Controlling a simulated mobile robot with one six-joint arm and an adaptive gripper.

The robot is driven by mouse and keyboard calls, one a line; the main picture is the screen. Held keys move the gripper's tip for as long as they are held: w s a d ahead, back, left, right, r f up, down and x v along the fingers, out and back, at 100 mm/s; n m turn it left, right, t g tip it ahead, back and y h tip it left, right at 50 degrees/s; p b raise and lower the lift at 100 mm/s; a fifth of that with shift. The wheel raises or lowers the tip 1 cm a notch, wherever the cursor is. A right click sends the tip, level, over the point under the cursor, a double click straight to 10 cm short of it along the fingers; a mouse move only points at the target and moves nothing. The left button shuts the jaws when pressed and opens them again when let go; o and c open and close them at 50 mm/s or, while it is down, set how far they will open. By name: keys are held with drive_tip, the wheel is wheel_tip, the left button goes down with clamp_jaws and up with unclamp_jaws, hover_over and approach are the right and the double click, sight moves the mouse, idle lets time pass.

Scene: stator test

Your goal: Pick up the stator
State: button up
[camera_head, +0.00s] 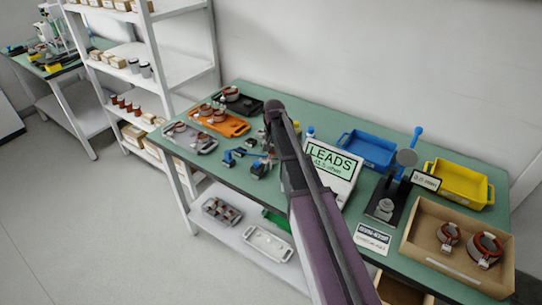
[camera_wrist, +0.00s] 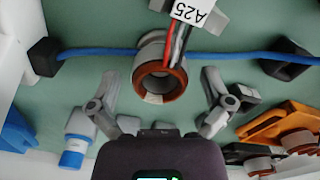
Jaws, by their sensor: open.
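A stator (camera_wrist: 160,85) shows in the wrist view as a metal ring with a brown winding. My gripper (camera_wrist: 160,92) is open, with one finger on each side of the stator and a visible gap on both sides. I cannot tell how far the fingertips are above the bench. In the head view my arm crosses the bench and hides this stator and my gripper.
A blue cord (camera_wrist: 100,50) runs behind the stator between dark blocks. A blue-capped bottle (camera_wrist: 75,148) is near the left finger. An orange tray (camera_head: 240,128) holds other stators. A LEADS meter (camera_head: 333,160), blue tray (camera_head: 368,148) and cardboard box (camera_head: 425,218) with two stators stand to the right.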

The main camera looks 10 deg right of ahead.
drive_tip(key=c, duration=1.3)
drive_tip(key=shift+o, duration=0.2)
drive_tip(key=shift+r, duration=0.1)
wheel_tip(320, 180, up, 10)
drive_tip(key=p, duration=1)
